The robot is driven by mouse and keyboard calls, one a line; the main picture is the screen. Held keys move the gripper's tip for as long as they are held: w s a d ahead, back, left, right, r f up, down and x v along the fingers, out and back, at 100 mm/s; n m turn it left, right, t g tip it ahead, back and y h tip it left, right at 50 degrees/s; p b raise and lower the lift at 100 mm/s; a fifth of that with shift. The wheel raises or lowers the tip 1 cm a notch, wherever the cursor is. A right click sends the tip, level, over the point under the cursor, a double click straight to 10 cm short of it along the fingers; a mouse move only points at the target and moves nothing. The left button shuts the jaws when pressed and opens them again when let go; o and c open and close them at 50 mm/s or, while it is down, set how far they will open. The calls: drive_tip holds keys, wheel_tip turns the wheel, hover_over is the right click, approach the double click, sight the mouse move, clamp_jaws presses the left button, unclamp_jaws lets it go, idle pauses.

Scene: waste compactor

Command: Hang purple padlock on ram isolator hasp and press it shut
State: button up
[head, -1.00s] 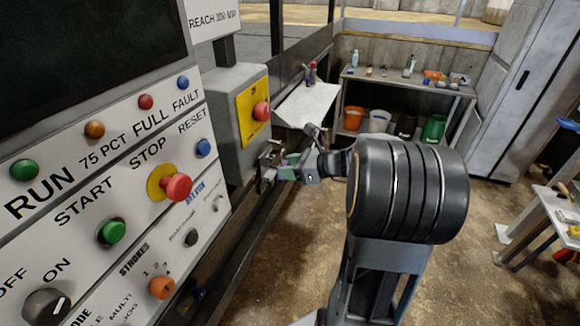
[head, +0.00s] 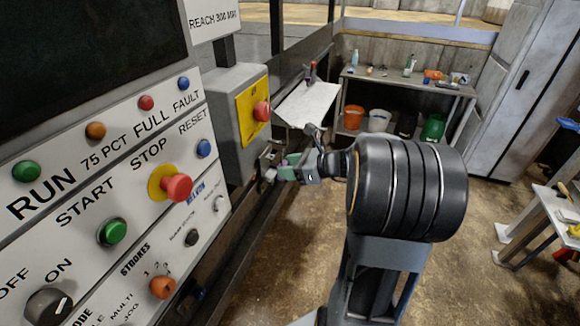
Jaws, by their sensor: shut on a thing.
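The isolator is a grey box (head: 238,115) with a yellow panel (head: 252,112) and a red knob (head: 262,111), left of centre in the head view. Small metal parts at its lower right edge (head: 267,157) look like the hasp, but are too small to tell apart. My gripper (head: 284,171) is right beside these parts, reaching in from the right.
A control panel with a red stop button (head: 178,187) fills the left. A sloping pale plate (head: 308,103) lies behind my gripper. A shelf (head: 410,84) with buckets is at the back. A bench (head: 553,212) stands at right. The floor between is clear.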

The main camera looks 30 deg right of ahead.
drive_tip(key=shift+w+a, duration=1.4)
drive_tip(key=shift+w, duration=0.15)
idle(0.9)
drive_tip(key=shift+f, duration=0.2)
idle(0.4)
drive_tip(key=o, duration=0.9)
drive_tip(key=shift+c, duration=0.3)
drive_tip(key=shift+p+v, duration=1.2)
drive_tip(key=shift+v, duration=2.35)
drive_tip(key=shift+a, duration=0.1)
